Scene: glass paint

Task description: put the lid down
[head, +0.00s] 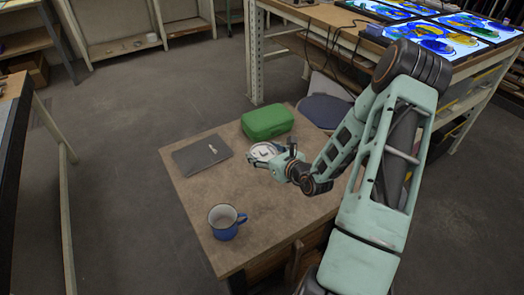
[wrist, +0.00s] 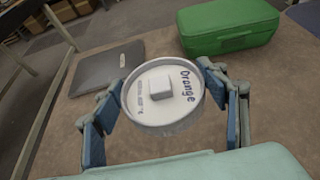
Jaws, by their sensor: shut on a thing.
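The lid (wrist: 160,112) is round and white with a grey rim, a square white knob and the handwritten word "Orange". In the wrist view it sits between the two blue-padded fingers of my gripper (wrist: 162,92), which is shut on it. In the head view the lid (head: 262,150) shows as a white disc at my gripper (head: 276,157), over the brown table (head: 185,195), between the green case and the near right edge. I cannot tell whether the lid touches the table top.
A green case (head: 267,122) stands behind the lid, and a dark closed laptop (head: 201,154) lies to its left. A blue mug (head: 226,221) stands near the front left corner. The table is bare between laptop and mug. A dark stool seat (head: 325,111) is behind the table.

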